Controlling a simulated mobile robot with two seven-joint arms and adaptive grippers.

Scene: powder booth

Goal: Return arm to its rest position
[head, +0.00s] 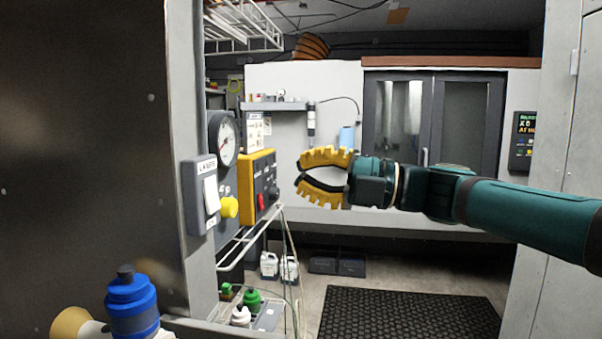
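My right arm comes in from the right edge, stretched out level toward the left. Its gripper (300,172), with yellow ridged fingers, is open and points left. A gap shows between the fingers and nothing is held. The fingertips are close to the right of the yellow control box (259,186) with its red switch and dark knob, and look apart from it. A grey box with a white rocker switch (211,195) and a yellow knob (229,207) are further left. My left gripper is not in view.
A dark panel (80,150) fills the left side. A round gauge (224,138) sits above the switches. A blue bottle (132,305) stands at the lower left. A wire rack (250,238) is below the controls. A black mat (410,313) lies on open floor. A grey cabinet (565,130) borders the right.

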